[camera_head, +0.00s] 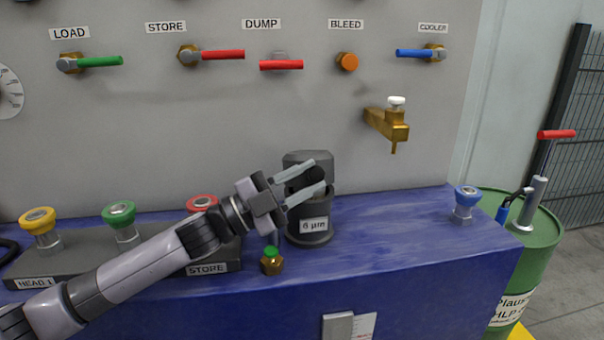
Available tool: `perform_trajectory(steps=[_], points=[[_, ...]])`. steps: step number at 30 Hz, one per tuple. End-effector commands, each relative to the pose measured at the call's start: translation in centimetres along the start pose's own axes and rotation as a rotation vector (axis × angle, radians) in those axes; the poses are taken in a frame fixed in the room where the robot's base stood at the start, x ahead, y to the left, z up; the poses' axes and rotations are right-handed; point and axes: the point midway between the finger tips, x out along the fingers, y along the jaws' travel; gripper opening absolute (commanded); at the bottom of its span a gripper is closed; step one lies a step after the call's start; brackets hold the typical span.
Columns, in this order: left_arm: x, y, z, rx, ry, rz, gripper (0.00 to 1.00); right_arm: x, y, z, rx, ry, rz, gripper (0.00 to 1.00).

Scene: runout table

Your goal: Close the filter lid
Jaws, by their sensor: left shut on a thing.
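The filter is a dark upright cylinder (309,239) with a "6 µm" label, standing on the blue bench in the middle of the view. Its grey lid (318,158) stands raised at the back of the housing, facing me. A round black knob (314,174) shows in front of the lid. My left gripper (317,179) reaches in from the left, its two pale fingers on either side of the knob and shut on it. The fingers hide part of the lid and the housing's top. My right gripper is not in view.
A small brass fitting with a green top (271,261) stands just left of the filter. Coloured couplings on a dark block lie under my left arm. A brass tap (388,123) juts from the panel at right. The bench right of the filter is clear up to a blue coupling (466,204).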

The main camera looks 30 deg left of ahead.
Motion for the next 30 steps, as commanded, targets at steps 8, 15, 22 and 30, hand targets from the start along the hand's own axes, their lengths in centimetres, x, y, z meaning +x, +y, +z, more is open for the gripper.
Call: perform_trajectory(steps=[8, 15, 22, 30], points=[[-0.8, 1.8, 0.9, 0.019, -0.01, 0.005, 0.0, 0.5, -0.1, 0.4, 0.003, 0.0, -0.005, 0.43], [-0.9, 2.1, 1.0, 0.02, -0.011, 0.005, 0.0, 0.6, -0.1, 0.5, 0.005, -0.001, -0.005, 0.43], [-0.9, 2.1, 1.0, 0.02, -0.011, 0.004, 0.0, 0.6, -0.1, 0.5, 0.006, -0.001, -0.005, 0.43], [-0.9, 2.0, 1.0, 0.02, -0.011, 0.003, 0.41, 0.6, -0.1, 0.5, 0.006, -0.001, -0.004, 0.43]])
